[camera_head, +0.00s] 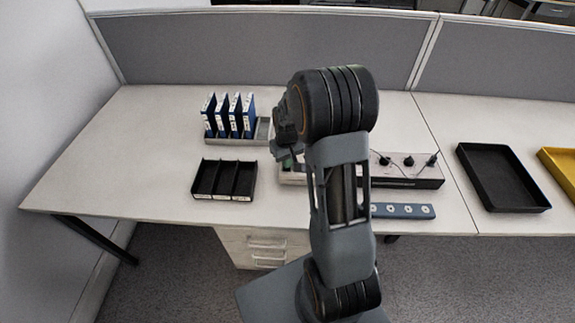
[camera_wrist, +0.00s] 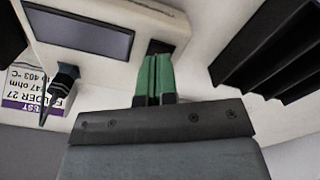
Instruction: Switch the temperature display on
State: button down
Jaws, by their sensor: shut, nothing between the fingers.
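The temperature display unit is the pale box (camera_wrist: 120,68) in the wrist view. Its wide screen (camera_wrist: 80,33) is dark and blank. A small dark square, seemingly its switch (camera_wrist: 158,46), sits right of the screen, just past my fingertips and partly hidden by them. My gripper (camera_wrist: 153,72) has green fingertips, shut together with nothing between them. I cannot tell whether they touch the unit. In the head view my arm hides most of the unit, and only green at my gripper (camera_head: 287,161) shows left of the arm.
A black tray with three compartments (camera_head: 225,198) lies left of my gripper. Blue modules (camera_head: 235,115) stand in a grey rack behind. A long box with black knobs (camera_head: 405,180) and a blue-grey strip (camera_head: 403,211) lie right of my arm. A black tray (camera_head: 500,178) stands further right.

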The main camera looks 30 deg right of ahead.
jog(key=shift+f+b, duration=0.5)
jog(key=shift+f, duration=0.25)
jog(key=shift+r, duration=0.1)
jog(key=shift+r+p, duration=2.7)
jog(key=shift+r, duration=0.8)
